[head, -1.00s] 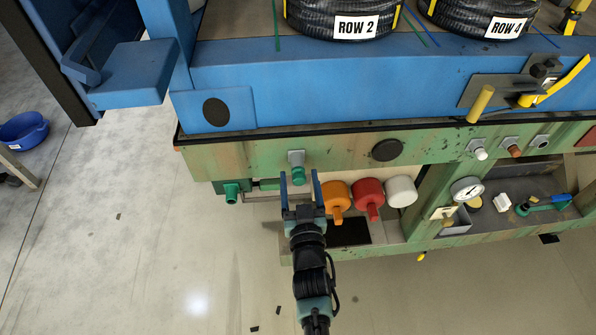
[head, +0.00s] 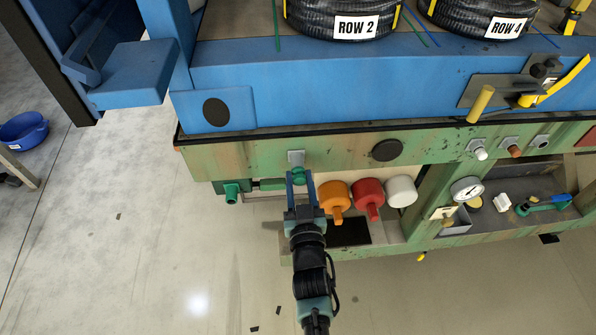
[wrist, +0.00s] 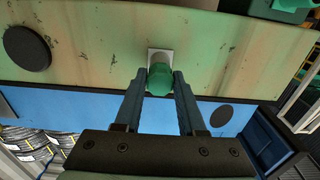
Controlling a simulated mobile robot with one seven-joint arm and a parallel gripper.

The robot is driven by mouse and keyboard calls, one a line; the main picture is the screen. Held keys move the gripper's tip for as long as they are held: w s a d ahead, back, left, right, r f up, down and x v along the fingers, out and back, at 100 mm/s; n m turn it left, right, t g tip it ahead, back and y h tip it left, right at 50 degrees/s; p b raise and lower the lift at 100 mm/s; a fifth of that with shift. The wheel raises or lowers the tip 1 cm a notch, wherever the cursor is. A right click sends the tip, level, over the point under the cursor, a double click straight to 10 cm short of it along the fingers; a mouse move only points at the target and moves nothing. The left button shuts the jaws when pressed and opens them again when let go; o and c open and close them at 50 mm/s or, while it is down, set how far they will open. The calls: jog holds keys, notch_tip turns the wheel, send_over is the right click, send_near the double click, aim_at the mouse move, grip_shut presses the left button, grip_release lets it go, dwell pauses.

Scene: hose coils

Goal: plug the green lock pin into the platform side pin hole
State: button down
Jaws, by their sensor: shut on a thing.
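The green lock pin (head: 298,177) sits at a light grey square plate (head: 296,157) on the green beam's front face. The pin and plate also show in the wrist view, with the pin's rounded green end (wrist: 159,80) facing the camera. My gripper (head: 300,179) is shut on the green pin, one blue finger on each side of it. A dark round spot (head: 215,112), perhaps the platform side pin hole, is on a blue plate up and left of the pin. It shows right of the fingers in the wrist view (wrist: 221,116). The pin's inner end is hidden.
A black disc (head: 387,150) is on the green beam. A green pipe stub (head: 232,192) sticks out lower left. Open floor lies left.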

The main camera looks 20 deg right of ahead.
jog(key=shift+s+a, duration=0.1)
jog(key=shift+s, duration=0.2)
dwell(0.6)
jog(key=shift+p+v, duration=1.1)
jog(key=shift+v, duration=1.15)
jog(key=shift+s, duration=0.1)
jog(key=p+v, duration=0.1)
jog(key=v, duration=0.5)
jog(key=shift+p, duration=0.4)
jog(key=shift+a+f, duration=0.1)
jog(key=w+a+f+b, duration=0.9)
jog(key=a+f+b, duration=0.2)
jog(key=a+b, duration=0.3)
jog(key=shift+w+a+b, duration=0.2)
jog(key=shift+a+b, duration=0.2)
jog(key=shift+b, duration=1.4)
